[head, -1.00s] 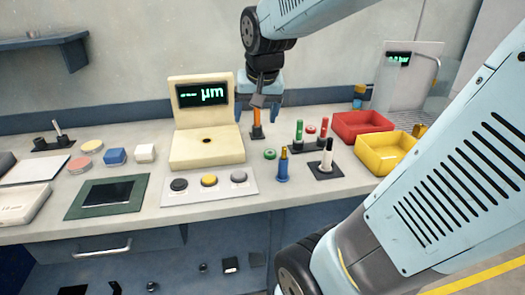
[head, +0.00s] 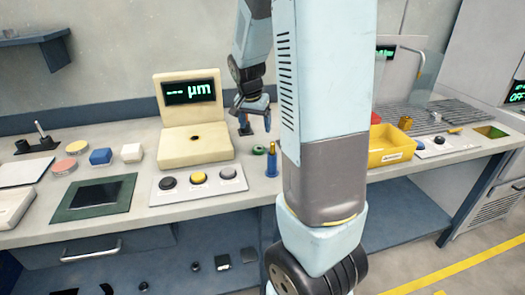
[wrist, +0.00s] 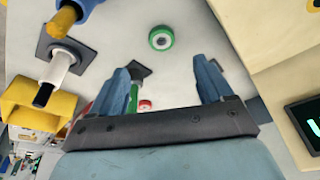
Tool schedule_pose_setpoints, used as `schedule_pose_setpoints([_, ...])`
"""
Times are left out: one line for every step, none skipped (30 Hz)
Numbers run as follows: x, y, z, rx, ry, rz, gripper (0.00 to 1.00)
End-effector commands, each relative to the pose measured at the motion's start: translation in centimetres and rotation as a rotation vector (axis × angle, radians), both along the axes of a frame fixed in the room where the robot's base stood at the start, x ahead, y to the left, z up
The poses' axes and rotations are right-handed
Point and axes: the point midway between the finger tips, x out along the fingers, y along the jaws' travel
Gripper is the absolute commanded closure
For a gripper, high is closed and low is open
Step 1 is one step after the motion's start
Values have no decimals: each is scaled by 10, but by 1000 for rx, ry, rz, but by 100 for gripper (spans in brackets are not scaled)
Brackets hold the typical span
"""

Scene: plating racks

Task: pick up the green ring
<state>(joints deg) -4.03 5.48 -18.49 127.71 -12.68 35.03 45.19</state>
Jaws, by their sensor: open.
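The green ring (head: 258,150) lies flat on the light worktop, right of the cream gauge and just behind the blue peg. In the wrist view the green ring (wrist: 153,43) has a pale centre and sits beyond the gap between my fingertips. My gripper (head: 255,121) is open and empty, raised above and a little behind the ring in the head view. Its two blue fingers show apart in the wrist view (wrist: 163,75). Nothing touches the ring. Its exact height below the fingers is hard to tell.
A blue peg with a gold top (head: 272,160) stands close by the ring. A white peg with a black tip (wrist: 60,66) is near it. The cream gauge (head: 196,147) and button panel (head: 198,186) are to the left, a yellow bin (head: 390,153) right. My arm hides the worktop between.

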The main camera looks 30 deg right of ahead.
Motion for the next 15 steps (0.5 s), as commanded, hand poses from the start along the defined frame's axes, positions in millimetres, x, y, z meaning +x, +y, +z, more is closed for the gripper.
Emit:
schedule_pose_setpoints([1,-2,-10,0,5,-1,20])
schedule_pose_setpoints([2,-3,-15,0,5,-1,20])
schedule_pose_setpoints([3,-5,-21,1,6,-1,20])
schedule_pose_setpoints([4,-6,-26,1,4,-2,20])
schedule_pose_setpoints([4,-7,-30,1,5,-2,20])
schedule_pose_setpoints([5,-8,-37,0,5,-2,20])
schedule_pose_setpoints([6,-9,-41,1,4,-2,20])
schedule_pose_setpoints([7,-10,-44,1,4,-2,20])
schedule_pose_setpoints([8,-11,-49,0,3,-2,20])
schedule_pose_setpoints([8,-11,-52,0,3,-1,20])
schedule_pose_setpoints([9,-12,-54,0,3,-1,20])
schedule_pose_setpoints([9,-13,-57,0,2,-1,20])
schedule_pose_setpoints([10,-13,-58,0,1,0,20])
schedule_pose_setpoints([10,-13,-59,0,1,0,20])
schedule_pose_setpoints([10,-14,-61,0,1,0,20])
